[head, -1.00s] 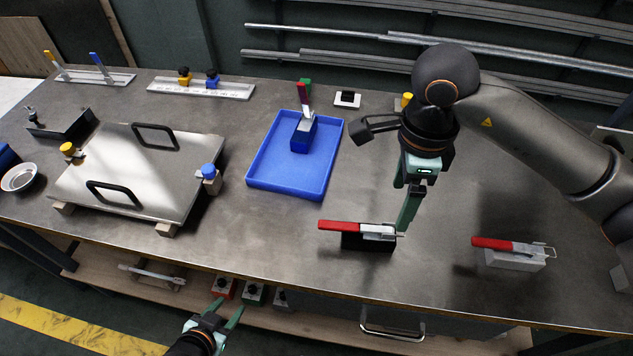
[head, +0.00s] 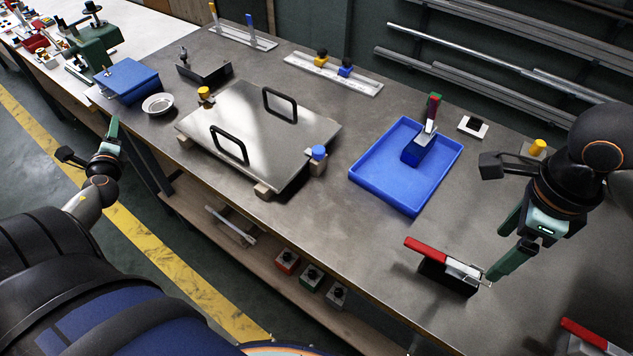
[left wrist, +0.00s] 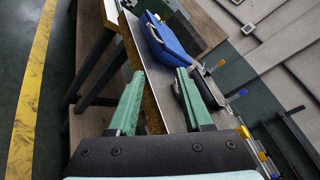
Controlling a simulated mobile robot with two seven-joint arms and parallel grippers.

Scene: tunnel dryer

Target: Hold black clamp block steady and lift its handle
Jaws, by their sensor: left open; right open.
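The black clamp block (head: 436,276) stands on the metal bench near its front edge in the head view. Its red handle (head: 428,250) lies roughly level along the top, pointing left, with grey metal linkage at the right end. My right gripper (head: 497,264) is open, pointing down beside the linkage end; I cannot tell whether a finger touches it. My left gripper (head: 110,134) is open and empty, off the bench's front edge at the far left, well away from the block. Its two fingers also show apart in the left wrist view (left wrist: 160,75).
A blue tray (head: 371,191) holding a blue clamp block (head: 413,153) stands behind the black one. A steel plate with black handles (head: 225,115) lies to the left. Another red-handled clamp (head: 592,338) is partly cut off at lower right. Bare bench (head: 330,230) lies between plate and black block.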

